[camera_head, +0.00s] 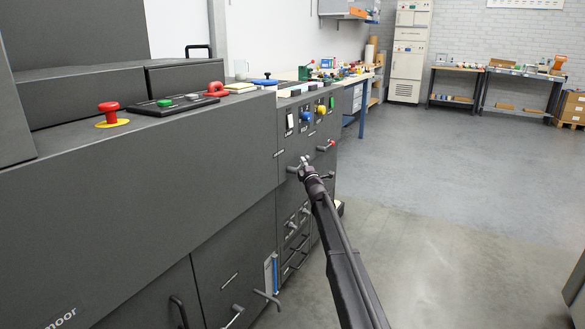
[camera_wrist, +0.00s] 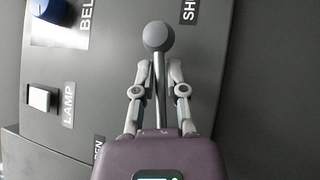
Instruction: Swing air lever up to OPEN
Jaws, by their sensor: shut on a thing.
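A lever with a grey ball knob (camera_wrist: 158,37) on a thin metal rod stands out from the dark machine panel in the wrist view. My gripper (camera_wrist: 157,85) has its two fingers closed on the rod, one on each side, just behind the ball. Beside it is a label partly hidden by my wrist; only "EN" reads. In the head view, my gripper (camera_head: 306,166) is at the front of the dark machine (camera_head: 265,150), below the switch panel. There the lever is small, and its angle is hard to tell.
A white lamp switch (camera_wrist: 41,98) and a blue knob (camera_wrist: 62,8) sit left of the lever. A red-tipped lever (camera_head: 328,145) is to the right on the machine. A red emergency button (camera_head: 110,112) stands on top. The floor (camera_head: 450,210) to the right is open.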

